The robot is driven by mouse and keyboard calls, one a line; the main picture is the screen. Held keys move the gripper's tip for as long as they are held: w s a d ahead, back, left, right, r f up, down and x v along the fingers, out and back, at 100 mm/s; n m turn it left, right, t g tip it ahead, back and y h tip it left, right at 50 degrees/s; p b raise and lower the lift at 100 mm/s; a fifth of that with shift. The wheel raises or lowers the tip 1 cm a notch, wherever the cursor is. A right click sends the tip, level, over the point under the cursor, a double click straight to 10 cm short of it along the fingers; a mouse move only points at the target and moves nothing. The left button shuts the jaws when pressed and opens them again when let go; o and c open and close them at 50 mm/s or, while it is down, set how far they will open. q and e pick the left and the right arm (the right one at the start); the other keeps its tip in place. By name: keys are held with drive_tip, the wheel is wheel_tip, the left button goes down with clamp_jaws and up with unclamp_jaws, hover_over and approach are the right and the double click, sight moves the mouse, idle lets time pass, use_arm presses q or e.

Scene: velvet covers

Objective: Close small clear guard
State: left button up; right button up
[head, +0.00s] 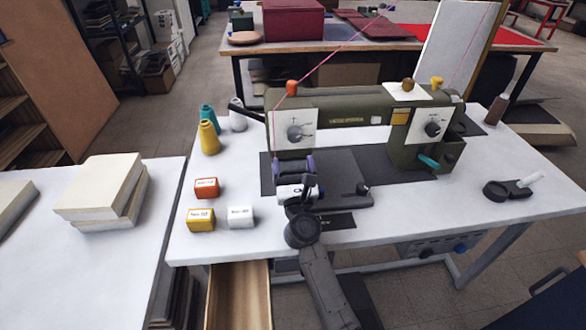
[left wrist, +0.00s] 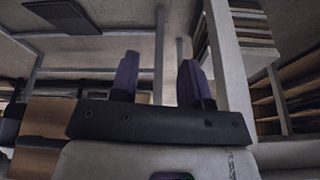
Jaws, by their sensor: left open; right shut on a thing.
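The olive-green sewing machine (head: 340,121) stands on the white table. My right gripper (head: 294,163) is at the needle end of the machine, just below its pale face plate (head: 294,138). It is shut on a small part there, which the fingers and wrist hide. I cannot make out the small clear guard, or how far it is swung, at this size. My left gripper (left wrist: 158,75) shows in the left wrist view with its two dark purple fingers apart and nothing between them. It is out of sight in the head view.
Yellow (head: 209,137) and teal thread cones and red, yellow and white small boxes (head: 206,188) stand left of the machine. A black round-headed tool (head: 508,190) lies at the right. Pale stacked blocks (head: 103,188) are on the left table. An open wooden drawer (head: 240,295) juts out in front.

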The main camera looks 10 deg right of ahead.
drive_tip(key=shift+d, duration=0.1)
drive_tip(key=o, duration=0.6)
drive_tip(key=shift+o, duration=0.2)
drive_tip(key=shift+s+f, duration=0.2)
drive_tip(key=shift+s, duration=0.3)
drive_tip(key=p+v, duration=0.2)
drive_tip(key=v, duration=0.9)
drive_tip(key=shift+s+f, duration=0.4)
drive_tip(key=shift+s, duration=0.4)
drive_tip(key=shift+c, duration=0.5)
